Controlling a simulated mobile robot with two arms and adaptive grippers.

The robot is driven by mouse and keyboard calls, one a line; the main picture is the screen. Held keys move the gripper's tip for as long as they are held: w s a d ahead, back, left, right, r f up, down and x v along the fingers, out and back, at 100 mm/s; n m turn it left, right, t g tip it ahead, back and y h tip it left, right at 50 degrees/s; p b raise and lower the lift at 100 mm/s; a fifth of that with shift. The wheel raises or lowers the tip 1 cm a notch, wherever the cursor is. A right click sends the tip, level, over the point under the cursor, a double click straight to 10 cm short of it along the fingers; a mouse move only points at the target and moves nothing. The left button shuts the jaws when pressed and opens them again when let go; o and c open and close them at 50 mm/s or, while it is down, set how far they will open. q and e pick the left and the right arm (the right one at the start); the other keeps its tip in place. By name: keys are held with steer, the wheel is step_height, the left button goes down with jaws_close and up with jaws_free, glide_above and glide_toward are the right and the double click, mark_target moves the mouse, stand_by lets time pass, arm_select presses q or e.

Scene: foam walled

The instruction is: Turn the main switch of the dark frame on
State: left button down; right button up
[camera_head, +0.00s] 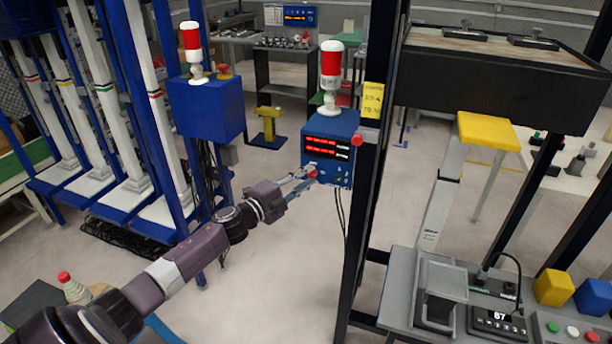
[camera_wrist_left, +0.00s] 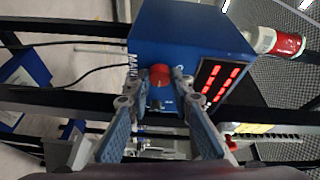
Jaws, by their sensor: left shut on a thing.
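The blue control box (camera_head: 330,148) is mounted on the dark frame (camera_head: 368,170), with two red digit displays and a red-and-white beacon on top. The main switch is a red knob (camera_head: 313,174) low on the left of its face. In the left wrist view the red knob (camera_wrist_left: 160,74) sits beside a "MAIN" label. My left gripper (camera_head: 306,178) reaches in from the left and is shut on the knob, one finger on each side. The knob's exact turn angle cannot be read. My right gripper is not in view.
Another blue box (camera_head: 207,107) with a beacon stands on the blue frame to the left. A dark tray (camera_head: 500,80) is on the right, above a grey bench with a scale (camera_head: 497,322). Open floor lies below my left arm.

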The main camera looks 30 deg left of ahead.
arm_select(q)
steer(key=shift+f, duration=0.1)
stand_by(0.3)
steer(key=c, duration=1.7)
jaws_free()
steer(key=shift+s, duration=0.1)
steer(key=s, duration=0.4)
steer(key=s+a, duration=0.1)
steer(key=s, duration=0.6)
steer(key=shift+s+a, duration=0.35)
steer(key=shift+a, duration=0.05)
